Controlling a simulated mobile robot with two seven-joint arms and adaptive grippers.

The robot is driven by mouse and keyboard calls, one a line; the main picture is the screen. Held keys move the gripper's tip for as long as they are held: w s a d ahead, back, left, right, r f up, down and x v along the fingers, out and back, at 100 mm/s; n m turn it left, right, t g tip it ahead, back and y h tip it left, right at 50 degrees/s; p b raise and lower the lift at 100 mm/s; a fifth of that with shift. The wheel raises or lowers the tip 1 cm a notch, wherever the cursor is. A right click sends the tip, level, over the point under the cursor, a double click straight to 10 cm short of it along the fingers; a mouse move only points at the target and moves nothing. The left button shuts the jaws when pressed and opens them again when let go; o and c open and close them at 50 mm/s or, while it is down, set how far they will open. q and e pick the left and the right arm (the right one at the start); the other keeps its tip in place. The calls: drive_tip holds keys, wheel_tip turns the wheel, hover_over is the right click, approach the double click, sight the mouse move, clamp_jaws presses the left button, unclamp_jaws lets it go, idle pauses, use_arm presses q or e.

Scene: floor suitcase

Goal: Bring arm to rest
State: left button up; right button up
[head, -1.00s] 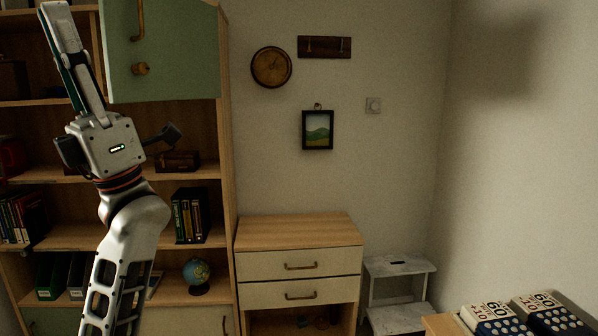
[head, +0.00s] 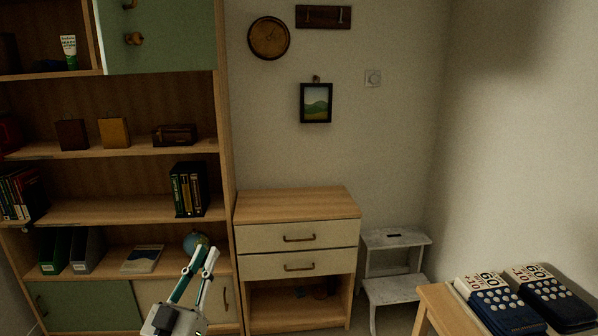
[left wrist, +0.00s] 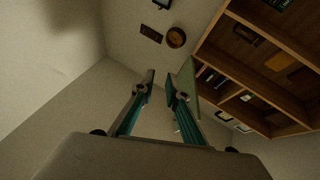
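My left gripper (head: 203,256) shows at the bottom of the head view, in front of the lower part of the bookcase. Its two fingers point up, with a narrow gap between their tips. In the left wrist view the fingers (left wrist: 162,88) also stand apart, with nothing between them, so the gripper is partly open and empty. Most of my left arm is out of the head view. My right gripper is not in view.
The wooden bookcase (head: 226,180) with green doors stands behind the gripper. A globe (head: 195,242) sits partly behind the fingers. A drawer cabinet (head: 298,205) and a white step stool (head: 395,240) are to the right. A wooden table (head: 438,300) bears dark-blue boxes.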

use_arm(q)
drive_tip(key=s+f+m+g, duration=0.1)
drive_tip(key=s+f+g, duration=0.3)
drive_tip(key=s+f, duration=0.4)
drive_tip(key=s+f+m+g+y, duration=0.1)
drive_tip(key=s+f+g, duration=0.3)
drive_tip(key=f, duration=1.4)
drive_tip(key=s+f+g+y, duration=0.1)
drive_tip(key=s+f+g, duration=0.3)
drive_tip(key=s+f, duration=0.9)
drive_tip(key=shift+a+f+m, duration=0.15)
drive_tip(key=shift+f+m, duration=0.25)
drive_tip(key=shift+f, duration=0.05)
